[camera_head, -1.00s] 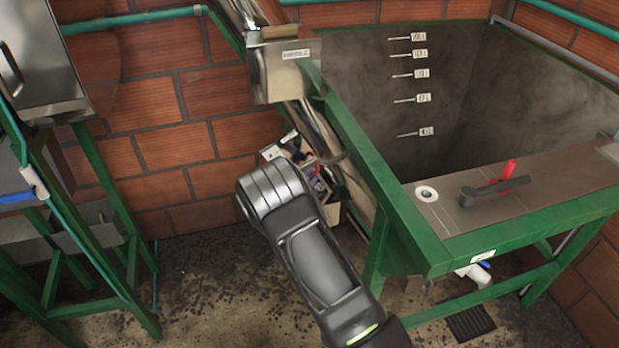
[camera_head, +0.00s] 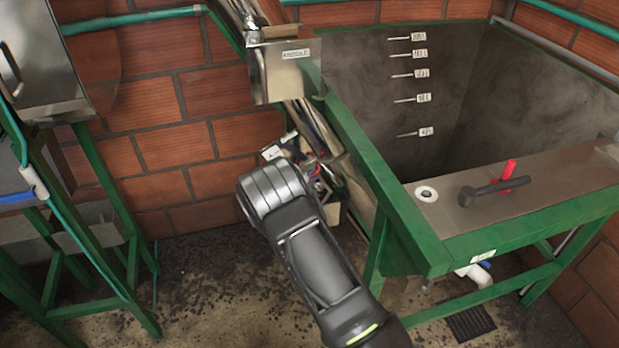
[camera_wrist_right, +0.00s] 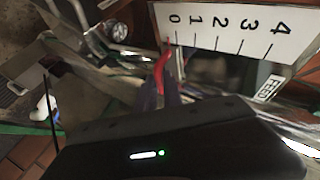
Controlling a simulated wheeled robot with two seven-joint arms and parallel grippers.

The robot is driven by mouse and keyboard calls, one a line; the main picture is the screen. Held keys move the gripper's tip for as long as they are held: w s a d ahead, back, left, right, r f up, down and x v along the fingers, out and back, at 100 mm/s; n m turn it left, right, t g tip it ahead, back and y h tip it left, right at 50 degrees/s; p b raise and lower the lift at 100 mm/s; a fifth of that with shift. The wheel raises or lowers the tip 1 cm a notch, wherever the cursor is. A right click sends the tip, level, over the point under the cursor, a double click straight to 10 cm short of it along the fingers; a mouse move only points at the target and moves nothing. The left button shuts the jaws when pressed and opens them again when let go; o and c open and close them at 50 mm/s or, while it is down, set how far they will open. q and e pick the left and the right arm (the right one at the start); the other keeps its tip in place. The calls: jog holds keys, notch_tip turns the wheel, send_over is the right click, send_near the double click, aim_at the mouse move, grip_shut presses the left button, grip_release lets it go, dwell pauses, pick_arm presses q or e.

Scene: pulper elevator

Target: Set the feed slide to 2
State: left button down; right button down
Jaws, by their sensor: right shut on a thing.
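The feed scale (camera_wrist_right: 235,32) is a white plate numbered 0 to 4 at the top of the right wrist view, with a "FEED" label (camera_wrist_right: 269,88) beside it. A red pointer (camera_wrist_right: 162,68) stands close to the 0 mark, just below the plate's edge. My right gripper (camera_wrist_right: 163,92) is shut at the red piece, its dark bluish fingers on either side of it. What part of the slide lies between the fingers is blurred. In the head view my right wrist hides most of the gripper and the slide. My left gripper is not in view.
A green-framed tank (camera_head: 400,215) with level marks stands at the right, with a black handle (camera_head: 492,190) and red lever on its ledge. A sloping metal tube (camera_head: 318,125) runs beside it. A green stand (camera_head: 105,200) is at the left. Floor between is clear.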

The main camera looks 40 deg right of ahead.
aim_at(302, 167)
dwell(0.4)
jog(key=r, duration=0.1)
jog(key=a+r, duration=0.1)
jog(key=r, duration=0.1)
jog(key=a+r, duration=0.1)
jog(key=shift+w+a+r, duration=0.1)
jog(key=shift+w+r, duration=0.25)
jog(key=shift+w, duration=0.05)
jog(key=c, duration=1.5)
grip_release()
jog(key=shift+f, duration=0.1)
jog(key=b+v, duration=0.1)
jog(key=v, duration=0.7)
jog(key=shift+b, duration=0.3)
